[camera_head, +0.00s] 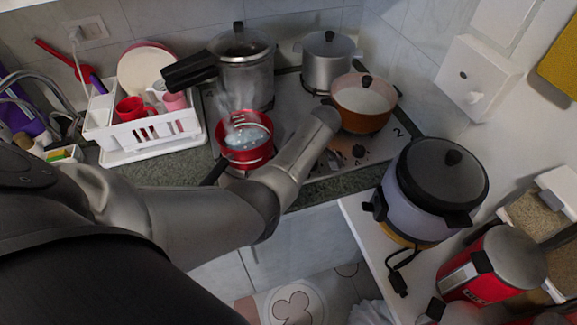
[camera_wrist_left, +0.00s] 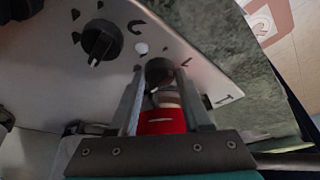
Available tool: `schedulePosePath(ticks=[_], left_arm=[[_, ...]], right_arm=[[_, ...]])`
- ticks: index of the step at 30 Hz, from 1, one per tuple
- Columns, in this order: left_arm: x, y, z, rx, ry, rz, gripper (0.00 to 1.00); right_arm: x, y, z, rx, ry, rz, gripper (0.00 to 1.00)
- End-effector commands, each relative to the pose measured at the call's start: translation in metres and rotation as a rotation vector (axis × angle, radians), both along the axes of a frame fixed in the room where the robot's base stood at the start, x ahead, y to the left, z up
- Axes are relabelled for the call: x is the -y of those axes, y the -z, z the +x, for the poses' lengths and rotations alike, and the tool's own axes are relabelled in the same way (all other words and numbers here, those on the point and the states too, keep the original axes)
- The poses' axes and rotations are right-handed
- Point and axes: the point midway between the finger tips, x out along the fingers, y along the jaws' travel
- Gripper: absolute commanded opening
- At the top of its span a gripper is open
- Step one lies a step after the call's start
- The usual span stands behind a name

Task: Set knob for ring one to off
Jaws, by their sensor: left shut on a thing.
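In the left wrist view, a dark round stove knob (camera_wrist_left: 158,72) sits between the two fingertips of my left gripper (camera_wrist_left: 160,76), which is shut on it. A mark like "1" is printed on the panel to its right. Its pointer direction cannot be made out. A second black knob (camera_wrist_left: 101,40) with a pale pointer is to the left; a knob also shows in the head view (camera_head: 358,151). The head view shows my left arm over the stove (camera_head: 318,172); its gripper and the gripped knob are hidden there. My right gripper is in no view.
A red pot (camera_head: 246,148) with steam stands beside my forearm. An orange pan (camera_head: 362,105) and silver pots (camera_head: 328,63) stand behind. A white dish rack (camera_head: 143,128) is left. A rice cooker (camera_head: 436,185) and red canister (camera_head: 492,265) are at right.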

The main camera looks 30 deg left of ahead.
Motion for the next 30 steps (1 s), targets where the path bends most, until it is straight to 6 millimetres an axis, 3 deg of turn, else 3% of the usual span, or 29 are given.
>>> schedulePosePath(ticks=[12,13,20,30], left_arm=[[-0.0006,0.0002,-0.0004,0.0,-0.012,0.001,0.0],[-0.0007,0.0001,-0.0004,0.0,-0.012,0.001,0.51],[-0.0007,0.0,-0.0002,0.001,-0.009,0.001,0.76],[0.001,-0.0033,0.0004,0.001,-0.008,0.0,0.78]], right_arm=[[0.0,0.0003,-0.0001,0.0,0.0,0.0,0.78],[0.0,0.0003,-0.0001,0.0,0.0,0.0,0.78],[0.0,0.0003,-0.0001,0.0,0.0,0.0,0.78],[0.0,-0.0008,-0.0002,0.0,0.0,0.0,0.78]])
